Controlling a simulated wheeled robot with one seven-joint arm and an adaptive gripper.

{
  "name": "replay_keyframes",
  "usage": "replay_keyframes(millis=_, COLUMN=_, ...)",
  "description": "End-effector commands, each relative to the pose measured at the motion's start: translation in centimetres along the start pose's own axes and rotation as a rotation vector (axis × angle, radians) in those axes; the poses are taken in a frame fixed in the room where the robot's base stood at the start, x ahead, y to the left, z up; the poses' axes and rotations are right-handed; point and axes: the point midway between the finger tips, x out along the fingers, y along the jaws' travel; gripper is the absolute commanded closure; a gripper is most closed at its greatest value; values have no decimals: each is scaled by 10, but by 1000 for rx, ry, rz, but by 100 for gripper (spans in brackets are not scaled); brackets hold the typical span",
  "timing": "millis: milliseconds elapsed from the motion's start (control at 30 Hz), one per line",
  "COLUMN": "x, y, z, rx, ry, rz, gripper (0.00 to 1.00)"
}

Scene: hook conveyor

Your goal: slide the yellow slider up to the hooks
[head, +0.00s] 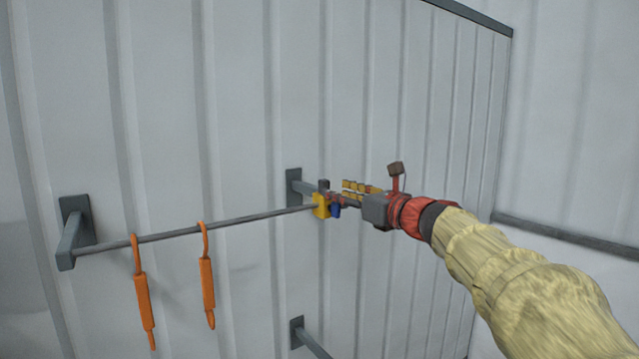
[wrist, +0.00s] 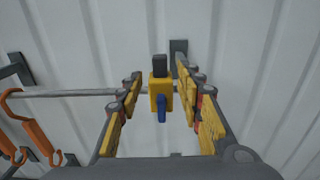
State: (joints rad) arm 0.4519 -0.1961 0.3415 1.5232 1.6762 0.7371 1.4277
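The yellow slider (head: 321,205) sits on the grey rail (head: 230,222) near the rail's right end, by the right bracket. In the wrist view the slider (wrist: 161,92) has a dark block on top and a blue tab below. Two orange hooks, the left one (head: 143,300) and the right one (head: 207,285), hang from the rail to the left, well apart from the slider. My gripper (head: 335,198) is at the slider from the right. In the wrist view my gripper (wrist: 158,90) is open, with a finger on each side of the slider and gaps between.
The left bracket (head: 74,232) and right bracket (head: 294,188) hold the rail off a ribbed grey wall (head: 240,100). Another bracket (head: 305,335) sticks out lower down. The rail between the slider and the right hook is clear.

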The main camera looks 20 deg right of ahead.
Motion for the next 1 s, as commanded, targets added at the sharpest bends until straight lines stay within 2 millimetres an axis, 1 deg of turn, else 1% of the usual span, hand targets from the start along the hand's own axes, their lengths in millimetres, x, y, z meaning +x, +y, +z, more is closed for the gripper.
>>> replay_keyframes(millis=167, x=18, y=1, z=3, rx=4, ry=-2, rz=1, gripper=64)
replay_keyframes(millis=300, x=40, y=1, z=2, rx=2, ry=-1, rz=2, gripper=64)
replay_keyframes(millis=500, x=66, y=1, z=3, rx=1, ry=-2, rz=1, gripper=64)
replay_keyframes(millis=700, x=76, y=0, z=2, rx=0, ry=-1, rz=0, gripper=64)
replay_keyframes(millis=933, x=76, y=0, z=2, rx=-1, ry=-2, rz=0, gripper=64)
replay_keyframes(millis=1000, x=76, y=0, z=2, rx=-1, ry=-2, rz=0, gripper=68)
